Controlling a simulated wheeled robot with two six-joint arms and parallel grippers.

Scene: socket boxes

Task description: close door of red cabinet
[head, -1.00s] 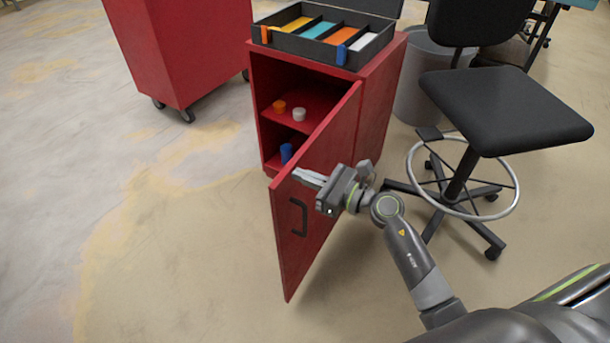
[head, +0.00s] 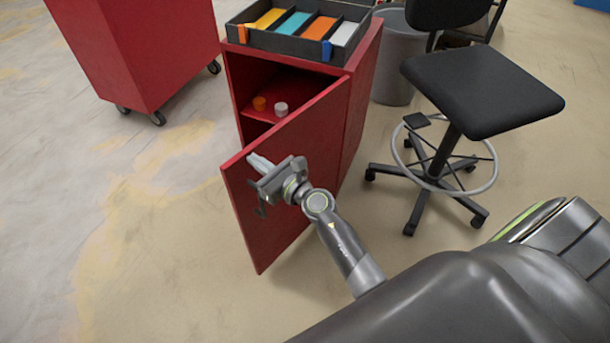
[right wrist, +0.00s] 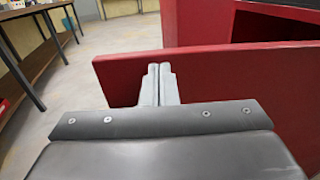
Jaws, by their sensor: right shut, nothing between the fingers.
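The red cabinet (head: 362,105) stands at the middle top of the head view. Its red door (head: 262,220) is partly open and swings out toward me, covering the lower part of the opening. My right gripper (head: 258,162) is shut and empty, its fingertips at the outer face of the door near the top free edge. My left gripper is not in view.
An open black tray (head: 275,43) with coloured compartments sits on the cabinet. A black stool (head: 480,90) and a grey bin (head: 393,75) are to the right.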

